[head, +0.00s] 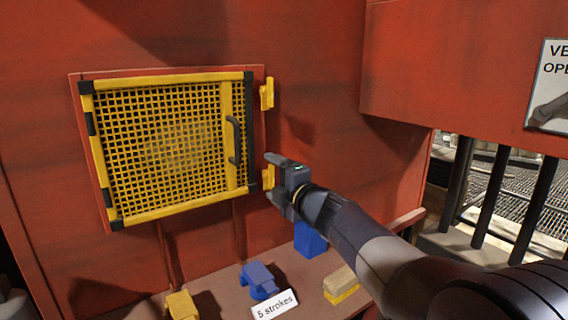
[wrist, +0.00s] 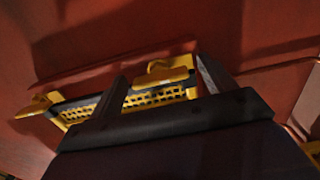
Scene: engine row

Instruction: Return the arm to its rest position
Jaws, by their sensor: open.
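My gripper (head: 270,176) is in front of the red wall, just right of the lower right corner of a yellow mesh door (head: 160,150). My arm (head: 370,245) reaches in from the lower right. I cannot tell whether a finger touches the lower yellow bracket (head: 269,175).
The mesh door has a black handle (head: 234,142) and looks shut. An upper yellow bracket (head: 267,94) sits on the wall. On the ledge below are a blue block (head: 310,240), a blue piece (head: 259,281), a yellow piece (head: 181,305) and a "5 strokes" card (head: 275,304). Dark railings (head: 490,205) stand right.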

